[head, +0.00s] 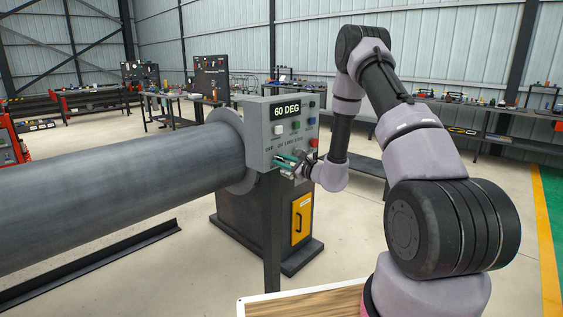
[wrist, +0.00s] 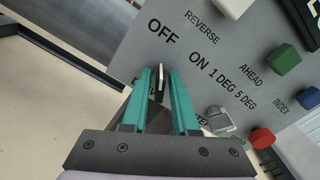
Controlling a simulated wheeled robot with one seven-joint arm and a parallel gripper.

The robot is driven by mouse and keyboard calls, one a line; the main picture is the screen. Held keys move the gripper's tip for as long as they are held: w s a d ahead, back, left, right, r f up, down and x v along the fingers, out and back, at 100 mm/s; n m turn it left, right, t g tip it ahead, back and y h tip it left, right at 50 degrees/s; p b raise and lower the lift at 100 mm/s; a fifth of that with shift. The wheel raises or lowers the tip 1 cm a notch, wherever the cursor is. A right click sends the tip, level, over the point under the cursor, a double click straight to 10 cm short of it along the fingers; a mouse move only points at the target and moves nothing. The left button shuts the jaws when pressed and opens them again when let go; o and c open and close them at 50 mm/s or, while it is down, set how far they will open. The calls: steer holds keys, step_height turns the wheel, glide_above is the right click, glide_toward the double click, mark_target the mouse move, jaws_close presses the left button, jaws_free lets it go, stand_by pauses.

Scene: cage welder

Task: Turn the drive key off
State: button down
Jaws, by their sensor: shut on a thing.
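The drive key (wrist: 162,79) shows in the wrist view as a thin silvery piece standing out from the grey control panel (wrist: 205,25). Its visible part is between the tips of my teal gripper fingers (wrist: 160,76), which are shut on it. The OFF label (wrist: 162,33) is above the key in the picture, and the ON label (wrist: 199,58) is to its right. Which label the key points to is hard to tell. In the head view my gripper (head: 287,163) is at the lower part of the panel (head: 262,135), and the key is too small to make out there.
A green button (wrist: 284,57), a blue button (wrist: 308,99), a red button (wrist: 262,138) and a pale switch (wrist: 219,121) are close to the right of my fingers. The display (head: 286,108) reads 60 DEG. A large grey pipe (head: 110,180) lies left of the panel.

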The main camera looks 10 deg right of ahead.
steer(key=c, duration=0.9)
jaws_free()
steer(key=v, duration=1.1)
steer(key=shift+a, duration=0.1)
